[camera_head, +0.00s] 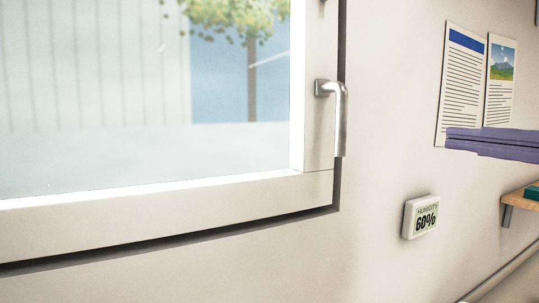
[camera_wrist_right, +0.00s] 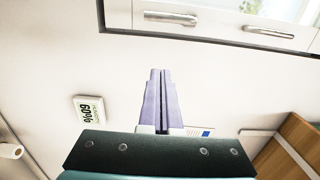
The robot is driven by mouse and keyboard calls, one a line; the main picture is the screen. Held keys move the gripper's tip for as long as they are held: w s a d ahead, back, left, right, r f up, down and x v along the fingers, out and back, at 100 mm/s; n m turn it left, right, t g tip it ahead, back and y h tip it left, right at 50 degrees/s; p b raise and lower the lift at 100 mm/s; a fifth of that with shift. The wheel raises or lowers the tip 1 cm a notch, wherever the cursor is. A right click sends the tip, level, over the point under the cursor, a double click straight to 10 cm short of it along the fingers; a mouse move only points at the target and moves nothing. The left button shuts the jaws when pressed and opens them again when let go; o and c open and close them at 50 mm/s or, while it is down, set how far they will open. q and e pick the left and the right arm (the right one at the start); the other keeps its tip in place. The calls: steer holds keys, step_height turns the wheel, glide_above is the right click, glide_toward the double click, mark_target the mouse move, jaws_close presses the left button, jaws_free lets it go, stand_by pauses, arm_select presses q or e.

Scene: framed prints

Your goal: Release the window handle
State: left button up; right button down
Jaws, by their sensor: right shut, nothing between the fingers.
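The silver window handle (camera_head: 340,118) is on the right side of the white window frame (camera_head: 130,215), with its grip hanging downward. A silver handle on the frame also shows at the top of the right wrist view (camera_wrist_right: 170,18). My right gripper (camera_head: 450,140) enters from the right edge, its purple fingers shut and empty. In the head view its tips lie to the right of the handle, with a clear gap in the picture. The wrist view shows the fingers together (camera_wrist_right: 159,72), pointing toward the wall and frame. My left gripper is not in view.
A humidity display reading 60% (camera_head: 421,216) is on the wall below and right of the handle. Two prints hang at upper right, a text sheet (camera_head: 461,85) and a mountain picture (camera_head: 501,75). A wooden shelf (camera_head: 520,198) and a pipe (camera_head: 505,268) are at lower right.

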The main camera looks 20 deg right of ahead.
steer(key=shift+r, duration=0.1)
steer(key=w+a+p, duration=0.5)
steer(key=w+p, duration=0.2)
steer(key=w, duration=0.3)
steer(key=shift+w+a, duration=0.15)
steer(key=shift+a, duration=0.05)
stand_by(0.5)
